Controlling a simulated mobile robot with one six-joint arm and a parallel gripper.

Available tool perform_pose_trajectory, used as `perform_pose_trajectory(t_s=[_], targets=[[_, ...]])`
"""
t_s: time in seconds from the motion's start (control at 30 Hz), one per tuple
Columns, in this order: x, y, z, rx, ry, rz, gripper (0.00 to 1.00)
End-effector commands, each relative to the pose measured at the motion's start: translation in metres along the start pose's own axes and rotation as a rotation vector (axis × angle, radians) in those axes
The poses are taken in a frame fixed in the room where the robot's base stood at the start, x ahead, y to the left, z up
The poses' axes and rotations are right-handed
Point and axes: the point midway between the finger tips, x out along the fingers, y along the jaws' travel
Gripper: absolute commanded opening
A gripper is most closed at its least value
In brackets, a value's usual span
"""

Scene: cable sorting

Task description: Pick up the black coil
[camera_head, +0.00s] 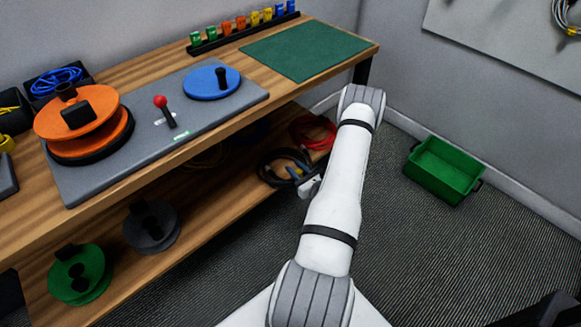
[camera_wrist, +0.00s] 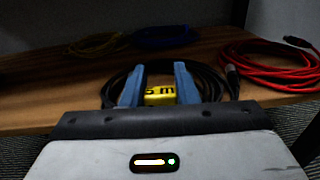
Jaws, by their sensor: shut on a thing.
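The black coil (camera_wrist: 204,76) lies on the lower wooden shelf, with a yellow label (camera_wrist: 160,93) marked "5 m" on its near side. It also shows in the head view (camera_head: 265,168) under the workbench. My gripper (camera_wrist: 160,80) has its two blue fingers on either side of the yellow label and is shut on the coil there. In the head view my gripper (camera_head: 295,172) reaches in at the shelf's front edge. The coil appears to be still at shelf level; whether it is lifted at all I cannot tell.
A red cable coil (camera_wrist: 265,65) lies to the right of the black one. A yellow coil (camera_wrist: 97,45) and a blue coil (camera_wrist: 165,37) lie farther back on the shelf. The bench top (camera_head: 330,38) overhangs the shelf. A green crate (camera_head: 440,172) stands on the floor at right.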

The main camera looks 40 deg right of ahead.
Motion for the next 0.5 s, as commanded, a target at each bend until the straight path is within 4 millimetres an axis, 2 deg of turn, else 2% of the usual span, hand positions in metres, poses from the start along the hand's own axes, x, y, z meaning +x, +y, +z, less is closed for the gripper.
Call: perform_pose_trajectory(t_s=[0.5], targets=[[-0.0041,0.0041,-0.0007,0.001,0.002,0.012,0.00]])
